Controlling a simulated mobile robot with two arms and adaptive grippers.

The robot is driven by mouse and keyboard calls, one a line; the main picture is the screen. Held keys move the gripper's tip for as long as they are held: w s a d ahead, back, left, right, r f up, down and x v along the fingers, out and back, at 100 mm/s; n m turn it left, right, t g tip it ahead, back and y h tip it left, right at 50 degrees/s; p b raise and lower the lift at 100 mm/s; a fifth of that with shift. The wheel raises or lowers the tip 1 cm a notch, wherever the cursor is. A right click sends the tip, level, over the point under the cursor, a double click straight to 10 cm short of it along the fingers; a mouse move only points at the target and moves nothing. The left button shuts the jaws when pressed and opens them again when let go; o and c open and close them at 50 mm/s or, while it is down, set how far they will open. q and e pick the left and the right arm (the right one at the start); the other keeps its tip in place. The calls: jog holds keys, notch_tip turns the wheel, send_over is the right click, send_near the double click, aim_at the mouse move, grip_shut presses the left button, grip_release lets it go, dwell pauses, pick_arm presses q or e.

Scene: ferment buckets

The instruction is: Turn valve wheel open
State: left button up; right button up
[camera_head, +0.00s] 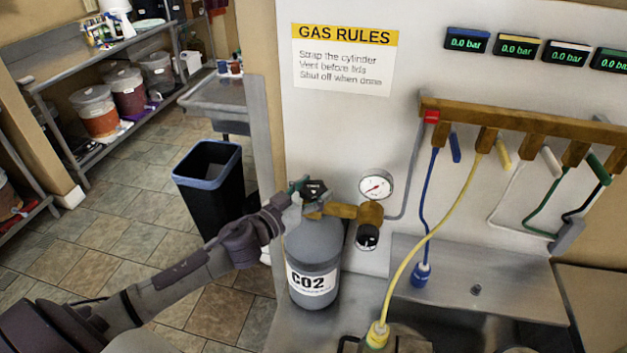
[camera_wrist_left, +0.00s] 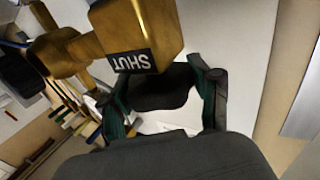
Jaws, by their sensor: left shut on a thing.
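A grey gas cylinder (camera_head: 314,246) with a CO2 label stands upright in the middle of the head view. The dark valve wheel (camera_head: 317,188) sits on its top, partly hidden by my left gripper (camera_head: 303,190). In the left wrist view the black valve wheel (camera_wrist_left: 163,88) lies between the two green-edged fingers of my left gripper (camera_wrist_left: 160,95), which is shut on it. The brass valve body (camera_wrist_left: 150,28) beside the wheel bears a label reading SHUT. My right gripper is not in view.
A pressure gauge (camera_head: 375,187) and regulator sit right of the cylinder. A brass manifold (camera_head: 520,120) with several coloured taps and hoses hangs on the wall under digital displays. A black bin (camera_head: 208,182) stands on the floor to the left, before shelves with buckets.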

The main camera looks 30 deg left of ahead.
pick_arm(q)
jog(key=n+y, duration=0.2)
jog(key=y, duration=0.1)
jog(key=shift+d+t, duration=0.1)
jog(key=shift+t, duration=0.2)
jog(key=n+y+b, duration=0.1)
jog(key=y, duration=0.1)
jog(key=shift+f+n+y, duration=0.15)
jog(key=shift+n+y, duration=0.15)
jog(key=shift+n, duration=0.1)
jog(key=n+y+b, duration=0.2)
jog(key=y+b, duration=0.1)
jog(key=y, duration=0.1)
jog(key=shift+g, duration=0.4)
jog(key=shift+r+n+g+y+b, duration=0.2)
jog(key=shift+n+g+y+b, duration=0.1)
jog(key=shift+n+y+b, duration=0.45)
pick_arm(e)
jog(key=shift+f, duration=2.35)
pick_arm(q)
jog(key=shift+r, duration=0.1)
jog(key=o, duration=1.2)
jog(key=shift+c, duration=0.2)
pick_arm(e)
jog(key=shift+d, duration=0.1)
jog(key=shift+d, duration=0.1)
